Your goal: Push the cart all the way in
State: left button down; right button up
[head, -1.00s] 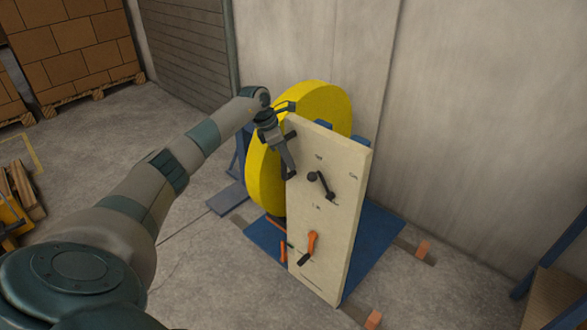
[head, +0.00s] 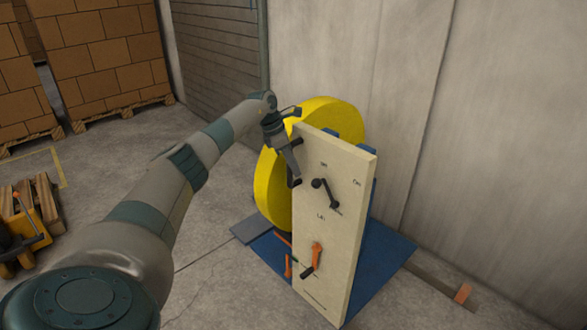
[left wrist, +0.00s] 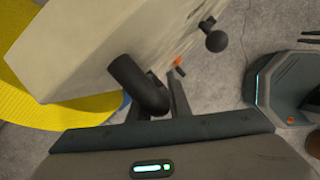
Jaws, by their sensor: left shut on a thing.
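The cart has a tall beige panel (head: 335,215) with a yellow disc (head: 272,190) behind it and a blue base (head: 385,265). It stands near the back wall. My left gripper (head: 294,178) is at the panel's upper left edge. In the left wrist view, the gripper (left wrist: 158,103) is shut on a black bar handle (left wrist: 138,85) beside the beige panel. A black crank lever (head: 325,193) is on the panel's upper face. An orange-handled lever (head: 314,258) is lower down. My right gripper is not in view.
Stacked boxes on pallets (head: 105,45) stand at the back left. A yellow pallet jack (head: 25,235) is at the far left. The floor left of the cart is mostly clear.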

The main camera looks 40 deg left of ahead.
pick_arm(q)
jog(key=shift+a+r, duration=0.2)
jog(key=shift+r, duration=0.05)
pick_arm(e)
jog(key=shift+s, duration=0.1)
pick_arm(q)
jog(key=c, duration=2)
grip_release()
jog(key=shift+w, duration=0.1)
jog(key=shift+o, duration=0.4)
jog(key=shift+f, duration=0.15)
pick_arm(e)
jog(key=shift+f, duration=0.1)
